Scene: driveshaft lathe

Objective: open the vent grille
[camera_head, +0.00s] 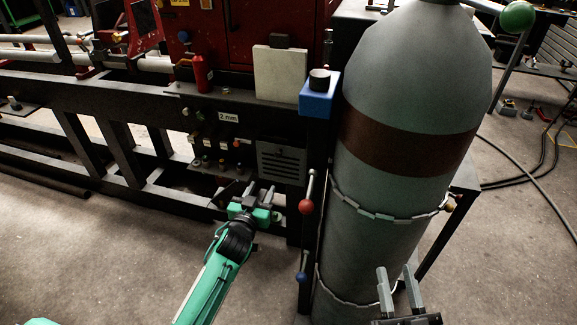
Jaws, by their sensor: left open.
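The vent grille (281,163) is a grey slotted panel low on the front of the dark machine frame. It looks closed, flush with the frame. My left gripper (259,191) is open and empty, just below and left of the grille, with its fingers pointing up toward it. I cannot tell whether a finger touches the grille. My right gripper (398,283) is at the bottom right, in front of the gas cylinder, with its two fingers apart and nothing between them.
A tall grey gas cylinder (402,90) with a brown band and chains stands right of the grille. Levers with a red ball (306,206) and a blue ball (302,277) stick out between them. Several knobs sit left of the grille. The floor (110,250) at the left front is clear.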

